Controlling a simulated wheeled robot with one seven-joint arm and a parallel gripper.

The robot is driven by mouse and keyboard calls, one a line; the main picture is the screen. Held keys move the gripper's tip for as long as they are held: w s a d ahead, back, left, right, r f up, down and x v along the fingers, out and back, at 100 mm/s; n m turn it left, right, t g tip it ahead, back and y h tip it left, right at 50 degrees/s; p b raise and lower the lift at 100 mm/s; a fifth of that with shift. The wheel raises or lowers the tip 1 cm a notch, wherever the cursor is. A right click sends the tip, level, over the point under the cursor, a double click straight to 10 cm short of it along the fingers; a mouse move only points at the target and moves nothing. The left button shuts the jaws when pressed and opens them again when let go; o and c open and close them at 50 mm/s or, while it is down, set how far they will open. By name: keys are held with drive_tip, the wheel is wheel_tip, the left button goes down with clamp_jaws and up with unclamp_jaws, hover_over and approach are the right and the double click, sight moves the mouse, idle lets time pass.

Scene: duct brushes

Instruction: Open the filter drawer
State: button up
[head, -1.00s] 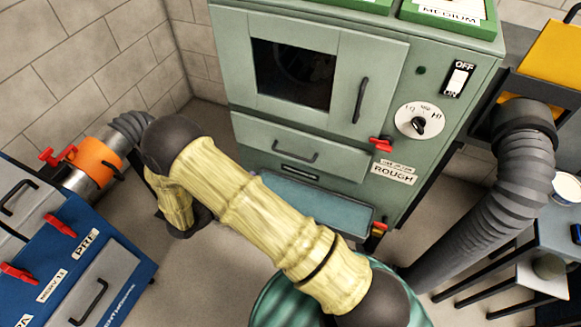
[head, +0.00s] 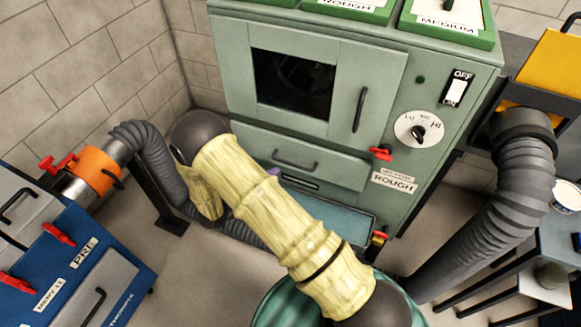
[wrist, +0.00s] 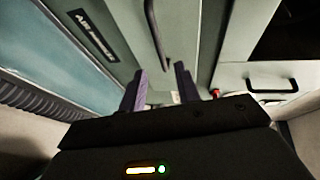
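The filter drawer (head: 335,170) is a pale green front on the green cabinet, below the windowed door, and it looks closed. Its dark bar handle (head: 296,162) shows in the head view, and the handle (wrist: 152,22) also shows in the wrist view. A red latch (head: 381,153) sits to the right of the drawer, above a ROUGH label. My gripper (wrist: 162,70) is open, its two purple fingers apart with the near end of the handle appearing between and beyond them. Contact cannot be told. In the head view my arm hides nearly all of the gripper.
The windowed door (head: 325,85) has its own handle (head: 360,110). A teal tray (head: 335,217) lies below the drawer. A grey hose (head: 500,215) runs down at the right. A blue unit (head: 60,255) with red latches stands at the left.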

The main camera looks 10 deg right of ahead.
drive_tip(key=x, duration=0.8)
drive_tip(key=shift+d, duration=0.2)
drive_tip(key=shift+w, duration=0.1)
clamp_jaws()
